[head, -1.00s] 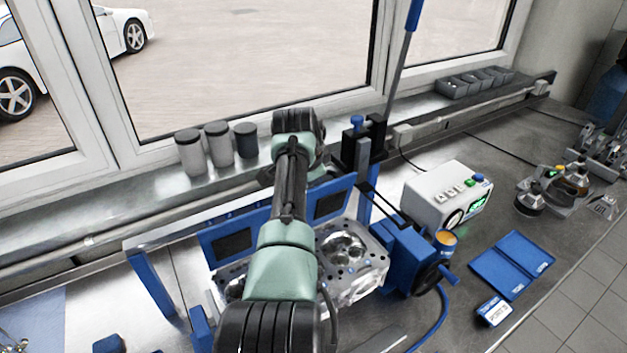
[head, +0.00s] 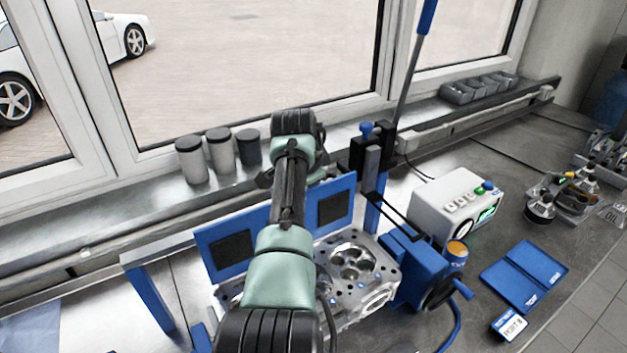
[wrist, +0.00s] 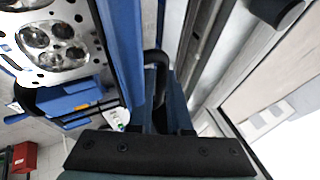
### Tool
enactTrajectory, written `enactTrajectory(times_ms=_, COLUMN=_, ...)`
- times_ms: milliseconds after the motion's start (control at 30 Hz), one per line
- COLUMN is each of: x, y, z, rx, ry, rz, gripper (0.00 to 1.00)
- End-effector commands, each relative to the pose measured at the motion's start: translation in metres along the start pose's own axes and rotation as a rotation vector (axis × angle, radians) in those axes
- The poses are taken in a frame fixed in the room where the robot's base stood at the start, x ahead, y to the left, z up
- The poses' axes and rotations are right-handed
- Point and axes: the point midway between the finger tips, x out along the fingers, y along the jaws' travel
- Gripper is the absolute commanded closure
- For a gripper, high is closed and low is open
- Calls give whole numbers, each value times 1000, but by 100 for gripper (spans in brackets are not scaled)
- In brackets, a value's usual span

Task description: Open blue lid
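A blue panel with two dark square windows, which looks like the blue lid (head: 283,222), stands raised behind the metal cylinder head (head: 382,268) in the head view. The cylinder head's top is uncovered on the right; my arm hides its middle. My gripper is beyond my wrist on the window side of the panel, mostly hidden in the head view. In the wrist view, my gripper (wrist: 158,112) shows as dark parts close to a long blue edge (wrist: 122,50). The cylinder head is at upper left there. Contact and finger opening are unclear.
A blue post and crank unit (head: 425,272) stands right of the cylinder head. A white box with buttons (head: 455,203) is behind it. Grey canisters (head: 220,150) line the windowsill. An open flat blue case (head: 523,276) lies on the bench at right.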

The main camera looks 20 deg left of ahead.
Motion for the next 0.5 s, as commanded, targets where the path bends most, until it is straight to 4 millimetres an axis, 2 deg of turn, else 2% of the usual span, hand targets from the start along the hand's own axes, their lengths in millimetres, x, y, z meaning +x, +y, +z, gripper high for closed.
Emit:
enactTrajectory(times_ms=333, x=0, y=0, z=0, rx=0, ry=0, rz=0, gripper=73)
enactTrajectory(times_ms=500, x=-8, y=0, z=0, rx=0, ry=1, rz=-1, gripper=73)
